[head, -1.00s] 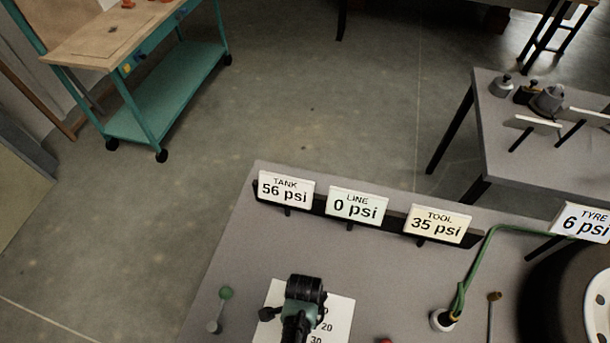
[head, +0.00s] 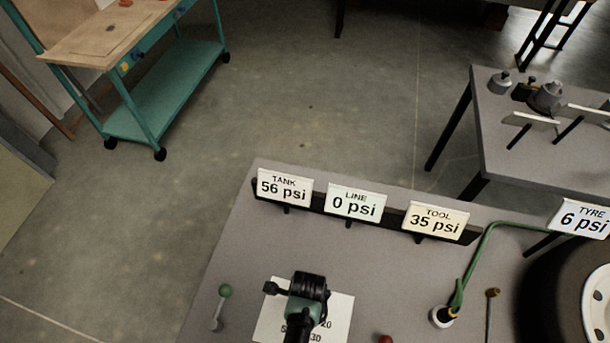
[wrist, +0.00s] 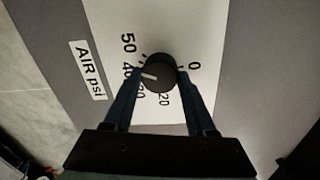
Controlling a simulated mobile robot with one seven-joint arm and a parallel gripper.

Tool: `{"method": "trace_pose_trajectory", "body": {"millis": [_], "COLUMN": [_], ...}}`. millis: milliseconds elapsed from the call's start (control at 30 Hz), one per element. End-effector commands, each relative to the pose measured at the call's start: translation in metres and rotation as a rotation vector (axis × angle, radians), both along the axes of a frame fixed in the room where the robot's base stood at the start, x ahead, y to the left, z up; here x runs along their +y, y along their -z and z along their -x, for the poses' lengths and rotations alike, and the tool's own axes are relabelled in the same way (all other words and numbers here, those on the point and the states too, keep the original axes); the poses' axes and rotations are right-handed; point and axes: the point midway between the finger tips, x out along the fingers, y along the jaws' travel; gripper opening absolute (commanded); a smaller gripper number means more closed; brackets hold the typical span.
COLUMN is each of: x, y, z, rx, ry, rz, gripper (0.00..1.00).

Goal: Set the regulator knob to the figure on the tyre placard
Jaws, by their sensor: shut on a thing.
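The regulator knob (wrist: 160,75) is a round black knob with a white pointer line on a white dial plate (wrist: 185,25). My gripper (wrist: 160,73) is shut on it, one finger on each side. The pointer points left, close to the 40 mark; the dial runs from 0 to 50 under an "AIR psi" label. In the head view my gripper (head: 307,290) stands over the dial plate (head: 343,310) and hides the knob. A sign marked TYRE (head: 582,218) reads 6 psi, at the right by the tyre (head: 545,290). No other tyre placard shows.
Signs on a black rail read TANK 56 psi (head: 285,187), LINE 0 psi (head: 355,202) and TOOL 35 psi (head: 436,220). A green-knobbed lever (head: 222,303) stands left of the dial. A green hose (head: 485,245) and a red knob (head: 386,339) are to the right.

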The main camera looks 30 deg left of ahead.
Motion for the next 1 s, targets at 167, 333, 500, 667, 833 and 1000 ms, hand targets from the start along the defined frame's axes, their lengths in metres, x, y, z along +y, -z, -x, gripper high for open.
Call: {"method": "trace_pose_trajectory", "body": {"millis": [167, 333, 500, 667, 833, 1000], "x": [0.0000, 0.0001, 0.0002, 0.0002, 0.0001, 0.0004], "y": [0.0003, 0.0003, 0.0002, 0.0002, 0.0001, -0.0052], "z": [0.0006, 0.0006, 0.0006, 0.0004, 0.0002, -0.0006], "rx": [0.002, 0.001, 0.001, 0.001, 0.000, -0.002], "ry": [0.008, 0.008, 0.007, 0.007, 0.007, 0.007], "rz": [0.000, -0.001, -0.001, -0.001, -0.001, -0.001], "gripper": [0.01, 0.01, 0.69, 0.87, 0.87, 0.87]}}
